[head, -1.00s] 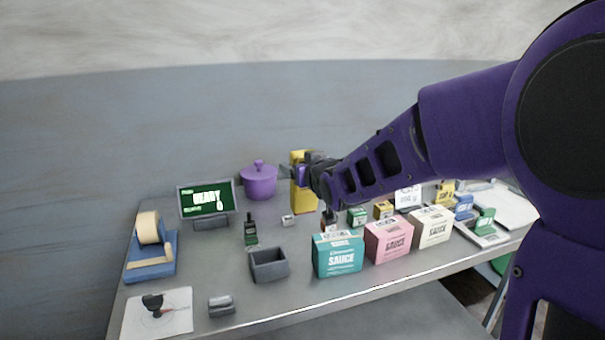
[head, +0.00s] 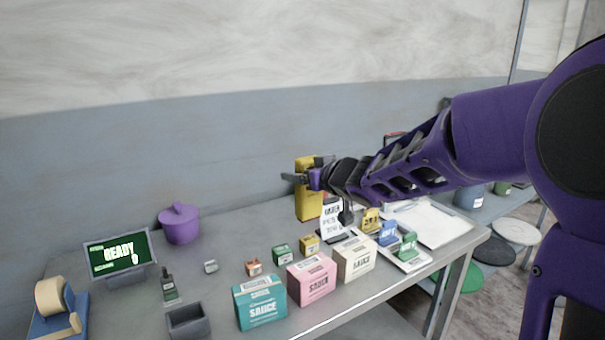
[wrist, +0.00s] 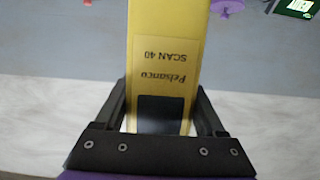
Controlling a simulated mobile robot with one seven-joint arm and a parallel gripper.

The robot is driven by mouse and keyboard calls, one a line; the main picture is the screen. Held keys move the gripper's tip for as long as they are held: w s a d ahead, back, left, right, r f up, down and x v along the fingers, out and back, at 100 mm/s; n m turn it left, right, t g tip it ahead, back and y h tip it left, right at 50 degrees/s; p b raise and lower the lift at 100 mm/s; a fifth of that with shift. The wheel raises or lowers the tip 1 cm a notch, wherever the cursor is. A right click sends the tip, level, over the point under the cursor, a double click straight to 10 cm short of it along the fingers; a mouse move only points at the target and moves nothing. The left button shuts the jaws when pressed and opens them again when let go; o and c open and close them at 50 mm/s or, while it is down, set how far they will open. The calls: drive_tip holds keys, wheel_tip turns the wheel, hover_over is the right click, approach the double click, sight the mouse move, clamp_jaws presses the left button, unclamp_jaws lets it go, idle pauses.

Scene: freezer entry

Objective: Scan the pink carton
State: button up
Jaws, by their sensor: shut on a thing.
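The pink carton (head: 312,280), labelled SAUCE, stands upright near the front of the table, between a teal carton (head: 260,303) and a cream carton (head: 355,260). My gripper (head: 308,180) is shut on a yellow handheld scanner (head: 305,203) and holds it up above the back of the table, well behind and above the pink carton. In the wrist view the scanner (wrist: 160,60) lies between the fingers, its label reading SCAN 40 upside down over a dark panel.
Several small boxes, including a green one (head: 283,254), stand behind the cartons. A white sign (head: 332,222) stands close below the scanner. A purple pot (head: 180,224), a grey bin (head: 187,320) and a tape dispenser (head: 60,305) are at the left.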

drive_tip(key=shift+f+b, duration=2.15)
drive_tip(key=shift+f, duration=2.25)
wheel_tip(320, 180, up, 5)
drive_tip(key=p, duration=0.4)
drive_tip(key=shift+p, duration=0.4)
drive_tip(key=shift+r, duration=2)
drive_tip(key=shift+s+a+f+b, duration=0.1)
drive_tip(key=shift+b, duration=0.2)
